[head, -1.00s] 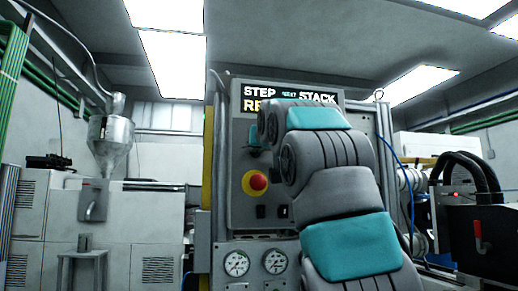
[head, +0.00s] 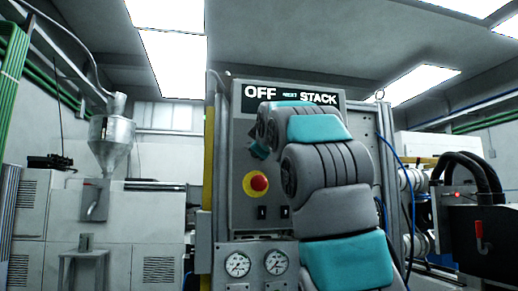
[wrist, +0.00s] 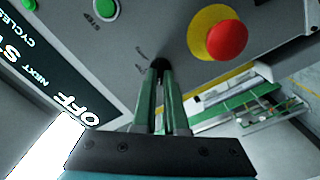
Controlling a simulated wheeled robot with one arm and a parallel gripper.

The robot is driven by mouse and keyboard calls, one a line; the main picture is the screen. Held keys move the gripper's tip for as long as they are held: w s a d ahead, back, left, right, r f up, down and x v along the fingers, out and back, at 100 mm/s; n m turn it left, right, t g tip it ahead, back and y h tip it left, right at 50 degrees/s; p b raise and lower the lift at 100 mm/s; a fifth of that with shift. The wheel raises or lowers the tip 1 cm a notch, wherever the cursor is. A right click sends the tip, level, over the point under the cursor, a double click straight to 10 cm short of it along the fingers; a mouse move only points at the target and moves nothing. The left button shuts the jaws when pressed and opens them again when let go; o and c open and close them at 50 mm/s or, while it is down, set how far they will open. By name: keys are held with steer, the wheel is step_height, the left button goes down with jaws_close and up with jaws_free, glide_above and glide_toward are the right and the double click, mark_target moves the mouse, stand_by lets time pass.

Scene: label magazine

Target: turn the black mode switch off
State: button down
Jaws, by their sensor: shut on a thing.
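The black mode switch (wrist: 158,63) is a small dark knob on the grey panel (wrist: 125,25), between my fingertips in the wrist view. My gripper (wrist: 163,80) is shut on it, and its green fingers hide most of the knob. The display (head: 290,97) above the panel reads "OFF", then "NEXT STACK".
A red mushroom button on a yellow disc (wrist: 227,40) sits close to the right of my fingers in the wrist view. Green push buttons (wrist: 106,8) are at the upper left. Two rocker switches (head: 262,212) and two gauges (head: 237,264) lie lower on the machine.

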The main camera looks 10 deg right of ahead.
steer(key=shift+n, duration=1.5)
steer(key=c, duration=1)
jaws_free()
steer(key=shift+o, duration=0.2)
steer(key=shift+s, duration=0.1)
steer(key=s+b, duration=0.1)
steer(key=s, duration=0.6)
steer(key=shift+s, duration=0.35)
steer(key=shift+f, duration=0.1)
